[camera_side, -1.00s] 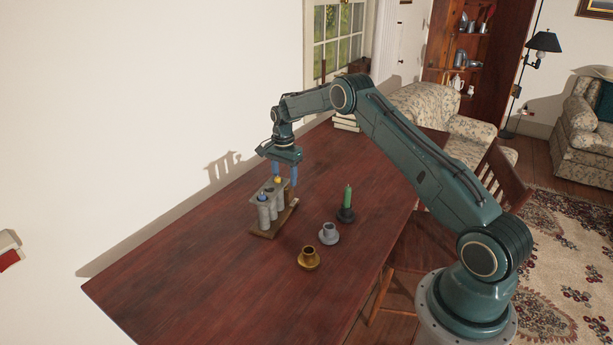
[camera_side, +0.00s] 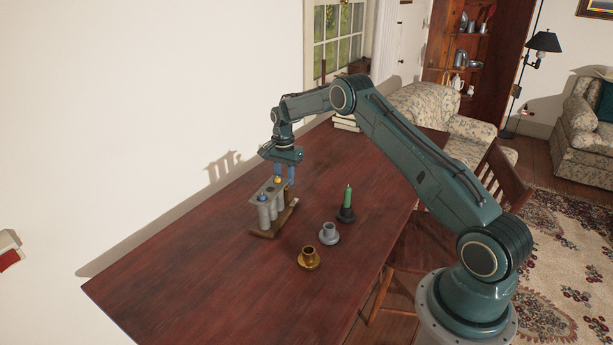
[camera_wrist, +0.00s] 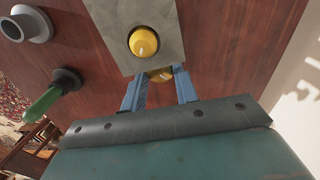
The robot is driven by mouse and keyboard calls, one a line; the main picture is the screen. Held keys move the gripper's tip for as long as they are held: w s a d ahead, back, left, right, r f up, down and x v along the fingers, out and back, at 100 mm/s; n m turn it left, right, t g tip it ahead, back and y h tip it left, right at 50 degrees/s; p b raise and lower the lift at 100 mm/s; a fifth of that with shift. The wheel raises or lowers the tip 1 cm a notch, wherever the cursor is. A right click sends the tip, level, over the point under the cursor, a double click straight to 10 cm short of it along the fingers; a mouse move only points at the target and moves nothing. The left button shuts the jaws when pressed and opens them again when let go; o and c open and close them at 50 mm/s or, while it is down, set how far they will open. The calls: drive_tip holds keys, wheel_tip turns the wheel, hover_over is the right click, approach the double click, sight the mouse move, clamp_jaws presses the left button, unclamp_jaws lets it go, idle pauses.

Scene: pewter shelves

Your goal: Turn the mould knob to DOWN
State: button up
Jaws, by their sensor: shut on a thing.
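The grey candle mould (camera_side: 268,210) stands on a wooden base on the table, with a blue piece (camera_side: 262,197) and a yellow piece (camera_side: 278,180) in its top. In the wrist view its grey top plate (camera_wrist: 115,22) holds a yellow round piece (camera_wrist: 144,40) with a pale mark. My gripper (camera_side: 284,179) points down at the mould's far end. In the wrist view its blue fingers (camera_wrist: 160,88) are shut on a brassy knob (camera_wrist: 158,74), partly hidden under the plate's edge. A pale line shows on the knob. No DOWN label is readable.
A gold holder (camera_side: 308,262), a grey holder (camera_side: 328,236) and a dark holder (camera_side: 346,216) with a green candle (camera_side: 348,196) stand right of the mould. Books (camera_side: 346,124) lie at the far end. The near table is clear; a wall runs along the left.

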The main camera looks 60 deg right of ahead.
drive_tip(key=shift+n, duration=0.9)
drive_tip(key=o, duration=1)
drive_tip(key=shift+r, duration=0.1)
wheel_tip(320, 180, up, 14)
drive_tip(key=shift+f, duration=0.15)
